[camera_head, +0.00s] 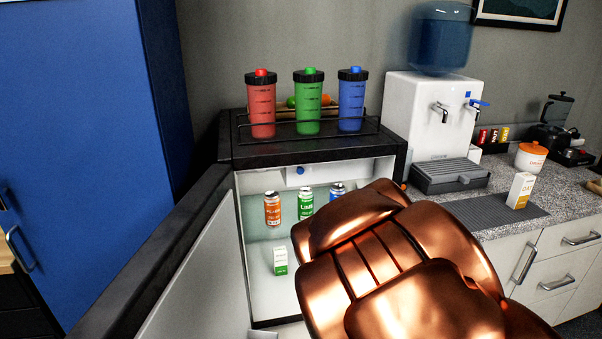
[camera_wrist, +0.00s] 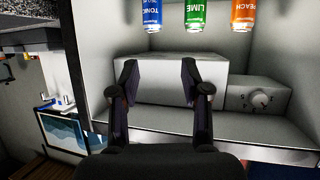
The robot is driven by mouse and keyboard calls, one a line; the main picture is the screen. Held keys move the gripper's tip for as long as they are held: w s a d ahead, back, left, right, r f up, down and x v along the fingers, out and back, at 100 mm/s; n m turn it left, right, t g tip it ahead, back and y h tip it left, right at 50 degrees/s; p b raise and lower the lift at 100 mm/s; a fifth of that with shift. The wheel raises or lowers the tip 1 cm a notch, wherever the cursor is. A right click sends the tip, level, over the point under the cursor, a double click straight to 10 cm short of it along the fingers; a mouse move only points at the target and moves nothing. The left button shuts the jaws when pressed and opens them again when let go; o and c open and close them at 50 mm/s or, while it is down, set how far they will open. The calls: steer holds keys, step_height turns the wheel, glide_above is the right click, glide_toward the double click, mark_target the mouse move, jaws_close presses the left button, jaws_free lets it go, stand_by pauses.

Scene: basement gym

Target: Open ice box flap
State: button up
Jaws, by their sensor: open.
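The small fridge stands with its door (camera_head: 200,275) swung open to the left. The white ice box flap (camera_wrist: 155,90) is at the top of the compartment, seen upside down in the wrist view. It appears closed; part of the ice box front (camera_head: 325,174) also shows in the head view. My gripper (camera_wrist: 158,80) is open and empty, its fingers spread in front of the flap. I cannot tell whether they touch it. In the head view my copper arm hides the gripper and the compartment's right side.
A dial (camera_wrist: 260,99) sits beside the ice box. Peach (camera_head: 272,209), lime (camera_head: 306,204) and tonic (camera_head: 337,191) cans stand inside, with a small carton (camera_head: 280,261) below. Three shaker bottles (camera_head: 308,103) stand on the fridge top inside a rail. A water dispenser (camera_head: 425,115) is to the right.

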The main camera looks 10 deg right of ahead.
mark_target(301, 171)
steer(key=shift+w+a+r+n+t+y+p, duration=0.25)
steer(key=shift+w+a+r+n+t+y, duration=0.5)
steer(key=shift+w, duration=1.7)
steer(key=shift+w+a+r+n+t+y+p, duration=0.15)
steer(key=shift+w+a+r+t+y, duration=0.25)
steer(key=shift+w+a+r+t, duration=1.4)
steer(key=shift+w+a+r+n+t+y+p, duration=0.1)
steer(key=shift+w+a+r+n+y+p, duration=0.35)
steer(key=shift+w, duration=2.65)
steer(key=shift+a, duration=0.1)
jaws_close()
